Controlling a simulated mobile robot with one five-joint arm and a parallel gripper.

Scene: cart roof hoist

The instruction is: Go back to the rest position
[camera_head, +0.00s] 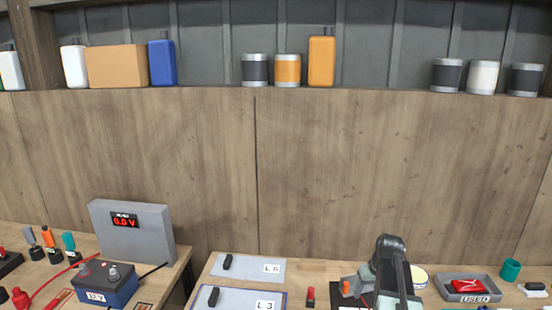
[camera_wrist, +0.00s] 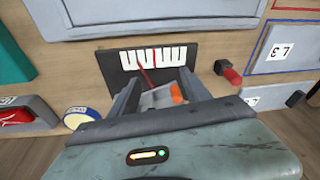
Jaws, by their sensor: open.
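My gripper (camera_wrist: 158,85) is open in the wrist view, its two grey fingers spread apart above the table. Between and beyond the fingers lies a black panel (camera_wrist: 125,57) with white marks and a thin red line across it. A small orange-tipped thing (camera_wrist: 177,93) shows near the right finger; I cannot tell whether it touches. In the head view my arm stands over the front right of the table, and its gripper end is not clearly seen. An orange piece (camera_head: 346,287) shows just left of the arm.
In the head view, a grey tray marked USED (camera_head: 443,284) and a teal cup (camera_head: 510,270) are right of my arm. Panels L6 (camera_head: 245,270) and L3 (camera_head: 235,299) lie left. A voltmeter box (camera_head: 150,236) and battery (camera_head: 105,287) stand far left. A shelf of cans runs above.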

